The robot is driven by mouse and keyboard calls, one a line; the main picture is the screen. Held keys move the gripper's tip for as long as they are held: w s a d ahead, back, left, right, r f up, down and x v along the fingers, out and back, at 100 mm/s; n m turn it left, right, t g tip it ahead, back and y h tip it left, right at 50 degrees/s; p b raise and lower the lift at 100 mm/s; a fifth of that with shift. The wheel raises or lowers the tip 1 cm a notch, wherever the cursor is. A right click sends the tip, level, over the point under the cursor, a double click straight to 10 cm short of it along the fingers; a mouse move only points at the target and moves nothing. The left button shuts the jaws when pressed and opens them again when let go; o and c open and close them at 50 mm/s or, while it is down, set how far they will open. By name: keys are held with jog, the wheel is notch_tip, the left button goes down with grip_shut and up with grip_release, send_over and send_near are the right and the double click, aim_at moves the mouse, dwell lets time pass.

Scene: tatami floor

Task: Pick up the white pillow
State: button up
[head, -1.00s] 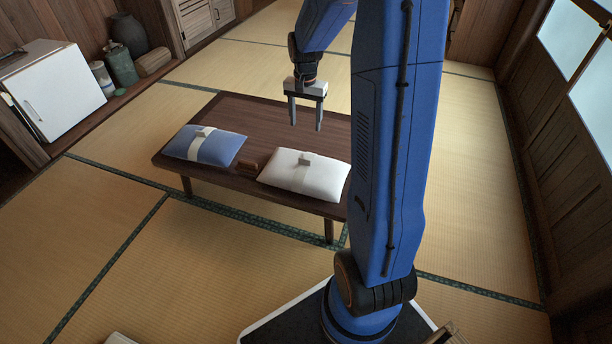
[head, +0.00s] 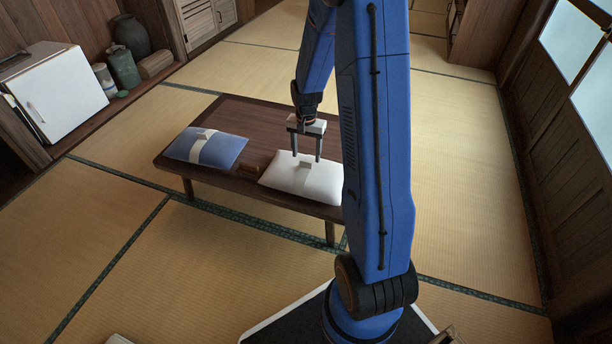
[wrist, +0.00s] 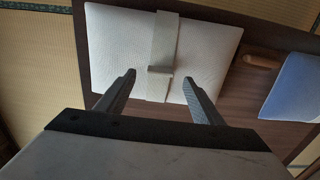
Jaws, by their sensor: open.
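The white pillow (head: 318,182) lies flat on the dark wooden low table (head: 262,118), towards its right end. A pale band with a small raised tab crosses its middle. My gripper (head: 306,160) points down over the pillow, with its open fingers on either side of the tab in the head view. In the wrist view the pillow (wrist: 205,55) lies ahead of the fingers (wrist: 160,85), and the tab sits between them. The jaws are empty. I cannot tell whether the fingertips touch the pillow. My arm hides the pillow's right edge in the head view.
A blue pillow (head: 222,152) with a pale band lies on the table's left part. A small brown block (head: 254,165) sits between the pillows. A white box-like cabinet (head: 60,95) and jars stand at the back left. Tatami floor around the table is clear.

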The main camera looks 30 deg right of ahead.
aim_at(306, 162)
jog(key=shift+f, duration=1.7)
grip_shut()
jog(key=shift+r, duration=0.15)
